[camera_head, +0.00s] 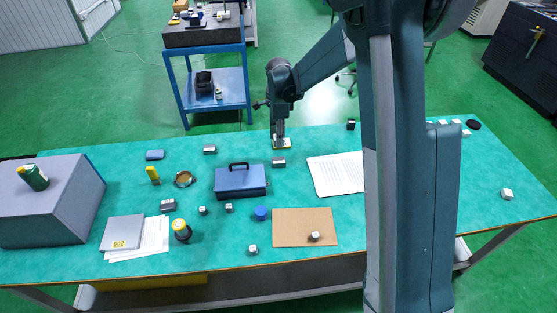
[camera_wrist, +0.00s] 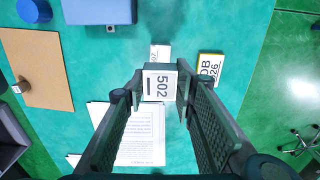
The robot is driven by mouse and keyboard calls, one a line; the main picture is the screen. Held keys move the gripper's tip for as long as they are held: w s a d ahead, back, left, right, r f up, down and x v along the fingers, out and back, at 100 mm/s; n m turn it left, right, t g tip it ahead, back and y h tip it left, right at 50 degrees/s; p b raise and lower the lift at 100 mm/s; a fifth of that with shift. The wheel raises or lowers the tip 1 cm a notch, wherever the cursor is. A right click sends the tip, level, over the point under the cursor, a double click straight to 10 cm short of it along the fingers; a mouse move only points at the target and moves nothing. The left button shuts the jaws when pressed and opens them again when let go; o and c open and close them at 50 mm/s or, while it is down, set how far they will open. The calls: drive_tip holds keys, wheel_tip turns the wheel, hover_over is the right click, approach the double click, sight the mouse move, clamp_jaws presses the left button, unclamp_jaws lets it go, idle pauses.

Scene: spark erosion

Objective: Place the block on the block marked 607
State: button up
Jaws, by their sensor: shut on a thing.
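My gripper (camera_head: 279,138) hangs over the back of the table. In the wrist view my gripper (camera_wrist: 156,84) is shut on a grey block (camera_wrist: 160,86) whose pale face reads 502. Another small block (camera_wrist: 160,53) lies beyond the held one, partly hidden by it; its marking is too small to read for sure. It also shows in the head view as a grey block (camera_head: 279,161) just in front of the gripper. I cannot make out 607 on any block. Whether the held block touches anything below cannot be told.
A yellow-edged job card (camera_wrist: 210,66) lies beside the gripper. A blue toolbox (camera_head: 240,181), a brown board (camera_head: 290,222) and printed paper (camera_head: 335,174) lie nearer the front. Other small blocks, such as one at back left (camera_head: 209,149), are scattered about.

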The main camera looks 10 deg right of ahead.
hover_over(278, 160)
drive_tip(key=shift+d+f+b, duration=0.1)
drive_tip(key=shift+f+b, duration=0.25)
drive_tip(key=shift+f, duration=2.7)
drive_tip(key=shift+f, duration=1.9)
drive_tip(key=shift+f+b, duration=0.15)
drive_tip(key=shift+b, duration=0.25)
drive_tip(key=o, duration=1.2)
wheel_tip(278, 160, up, 12)
drive_tip(key=shift+r+p, duration=0.15)
drive_tip(key=shift+p, duration=0.65)
